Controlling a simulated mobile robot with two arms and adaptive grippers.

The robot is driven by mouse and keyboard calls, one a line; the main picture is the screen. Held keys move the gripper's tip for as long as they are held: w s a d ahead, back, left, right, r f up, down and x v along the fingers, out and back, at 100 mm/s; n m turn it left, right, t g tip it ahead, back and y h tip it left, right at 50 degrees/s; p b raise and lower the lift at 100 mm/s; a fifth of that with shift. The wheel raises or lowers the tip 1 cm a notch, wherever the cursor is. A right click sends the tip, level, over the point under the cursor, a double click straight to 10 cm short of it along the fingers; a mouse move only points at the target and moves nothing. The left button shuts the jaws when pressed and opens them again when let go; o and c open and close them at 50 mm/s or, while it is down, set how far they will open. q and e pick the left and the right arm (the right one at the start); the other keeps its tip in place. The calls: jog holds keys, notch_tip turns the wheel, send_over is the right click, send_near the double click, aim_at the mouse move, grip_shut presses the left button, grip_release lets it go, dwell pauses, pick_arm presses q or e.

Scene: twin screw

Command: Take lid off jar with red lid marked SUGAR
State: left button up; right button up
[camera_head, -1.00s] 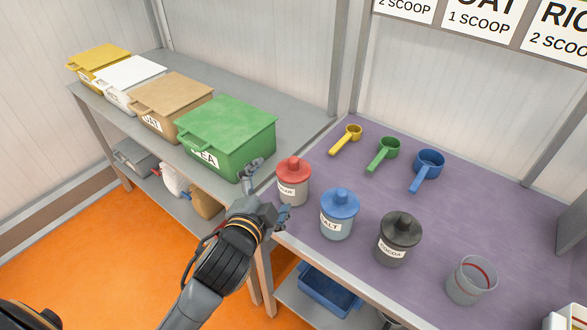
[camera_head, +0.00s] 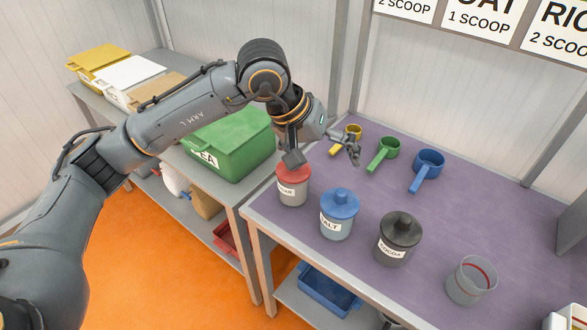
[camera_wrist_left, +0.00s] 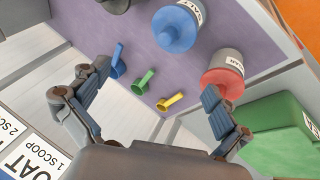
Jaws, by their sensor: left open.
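The sugar jar (camera_head: 293,190) is grey with a red lid (camera_head: 290,173) and stands on the purple table near its left edge. The lid is on the jar. My left gripper (camera_head: 322,158) is open and above the jar, with one finger near the lid and the other to the right. That finger hides part of the lid. In the left wrist view, the red lid (camera_wrist_left: 222,80) is beside one finger of the open gripper (camera_wrist_left: 150,103), and nothing is between the fingers. I cannot tell whether the finger touches the lid. My right gripper is not in view.
A blue-lidded salt jar (camera_head: 337,220) and a black-lidded cocoa jar (camera_head: 394,245) stand to the right. Yellow, green (camera_head: 383,154) and blue (camera_head: 427,170) scoops lie behind. A clear cup (camera_head: 471,281) is at the front right. A green bin (camera_head: 228,140) stands at the left.

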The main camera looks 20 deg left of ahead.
pick_arm(q)
jog(key=w+a+r+t+y, duration=0.1)
jog(key=w+a+r+y, duration=0.2)
jog(key=a, duration=0.6)
jog(key=y+p, duration=0.1)
send_over(292, 174)
jog(key=shift+m, duration=0.3)
notch_tip(292, 174, down, 8)
jog(key=shift+f, duration=0.15)
jog(key=p+x, duration=0.2)
jog(key=x, duration=0.2)
jog(key=shift+a+f, duration=0.2)
jog(key=shift+f, duration=0.1)
jog(key=shift+w+f, duration=0.2)
jog(key=shift+f, duration=0.3)
jog(key=shift+s, duration=0.1)
jog(key=c, duration=1)
